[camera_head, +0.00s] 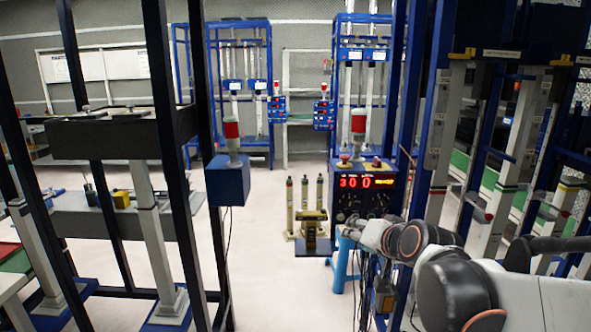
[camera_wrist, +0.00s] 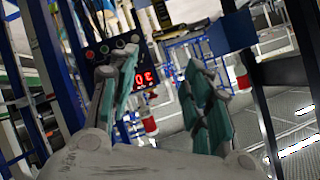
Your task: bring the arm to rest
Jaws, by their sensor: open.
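My gripper (camera_wrist: 160,72) is open in the wrist view, its two teal-padded fingers spread apart with nothing between them. In the head view my arm (camera_head: 455,270) reaches in from the lower right, with white links and dark joints with orange rings. Its far end is near the blue stand below the control panel, and the fingers cannot be made out there.
A control panel (camera_head: 366,192) with a red display stands close beyond my arm; the display also shows in the tilted wrist view (camera_wrist: 146,79). Blue frames (camera_head: 431,120) rise at right, dark posts (camera_head: 160,100) at left. Pale floor (camera_head: 270,270) lies open between.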

